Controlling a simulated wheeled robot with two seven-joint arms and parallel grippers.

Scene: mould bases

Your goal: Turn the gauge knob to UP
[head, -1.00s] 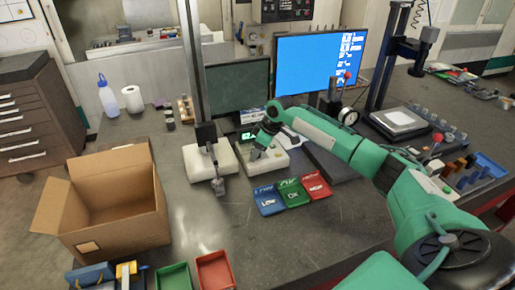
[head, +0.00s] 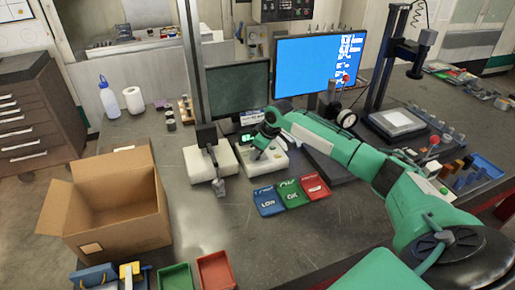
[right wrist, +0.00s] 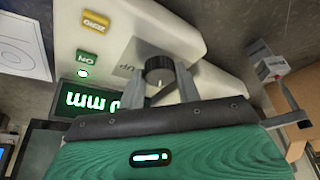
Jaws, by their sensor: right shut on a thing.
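The gauge box (head: 272,160) is a cream unit on the bench in front of the dark monitor. Its small display (head: 247,137) glows green. My right gripper (head: 259,153) is down at the box top. In the right wrist view the black knob (right wrist: 159,70) sits between the two fingers of the right gripper (right wrist: 162,77), which is shut on it. A white mark shows on the knob's near side. The UP label (right wrist: 127,70) appears upside down beside the knob, partly hidden. The green ON button (right wrist: 89,58) and yellow ZERO button (right wrist: 96,21) are nearby. My left gripper is out of view.
A cream block with a grey stand (head: 198,163) is close on the left. Blue, green and red trays (head: 268,203) lie in front. An open cardboard box (head: 120,215) stands at left. Bare bench lies between the box and trays.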

